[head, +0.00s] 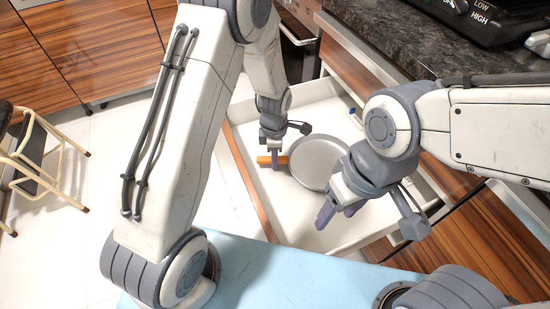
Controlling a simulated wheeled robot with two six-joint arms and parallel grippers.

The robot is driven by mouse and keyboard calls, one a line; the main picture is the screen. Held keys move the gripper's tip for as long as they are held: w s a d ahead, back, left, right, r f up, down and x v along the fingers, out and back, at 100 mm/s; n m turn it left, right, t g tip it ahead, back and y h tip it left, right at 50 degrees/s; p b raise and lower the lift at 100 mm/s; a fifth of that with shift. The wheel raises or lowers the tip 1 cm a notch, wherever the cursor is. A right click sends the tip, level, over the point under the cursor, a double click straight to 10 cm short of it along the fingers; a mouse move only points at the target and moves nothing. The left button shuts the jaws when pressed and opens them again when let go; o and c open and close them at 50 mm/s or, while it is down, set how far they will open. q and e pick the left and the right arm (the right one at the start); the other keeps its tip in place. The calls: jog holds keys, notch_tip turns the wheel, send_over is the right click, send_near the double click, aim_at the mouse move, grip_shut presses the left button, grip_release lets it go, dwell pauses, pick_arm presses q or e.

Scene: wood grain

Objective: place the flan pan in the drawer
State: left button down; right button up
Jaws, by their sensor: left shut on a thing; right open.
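The flan pan is a round grey pan (316,158) with an orange handle (264,159), seen in the head view over the inside of the open drawer (295,220). My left gripper (275,160) is shut on the handle, at the pan's left side. The pan looks roughly level; I cannot tell whether it touches the drawer floor. My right gripper (330,212) is open and empty, nearer to me over the drawer. My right wrist partly covers the pan's lower right edge.
A dark stone counter (385,35) with a black appliance (480,18) is at the upper right. Wood-grain cabinets line the back left. A stool (40,160) stands at the far left on white floor. The drawer's near part has bare white floor around my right gripper.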

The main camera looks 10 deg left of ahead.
pick_arm(q)
jog(key=shift+f, duration=0.1)
jog(key=c, duration=0.7)
grip_release()
jog(key=shift+o, duration=0.2)
notch_tip(320, 180, up, 12)
jog(key=p, duration=0.4)
jog(key=s+d+r+m, duration=0.2)
jog(key=s+r+m, duration=0.2)
jog(key=s+m, duration=0.4)
jog(key=s+d+r+m, duration=0.2)
jog(key=s+r+m, duration=0.2)
jog(key=s+m, duration=0.4)
jog(key=s+d+r+m+h, duration=0.1)
jog(key=s+r+m, duration=0.4)
jog(key=m, duration=0.7)
jog(key=s+d, duration=0.1)
jog(key=s, duration=0.1)
jog(key=shift+s+d, duration=0.35)
jog(key=shift+s, duration=0.05)
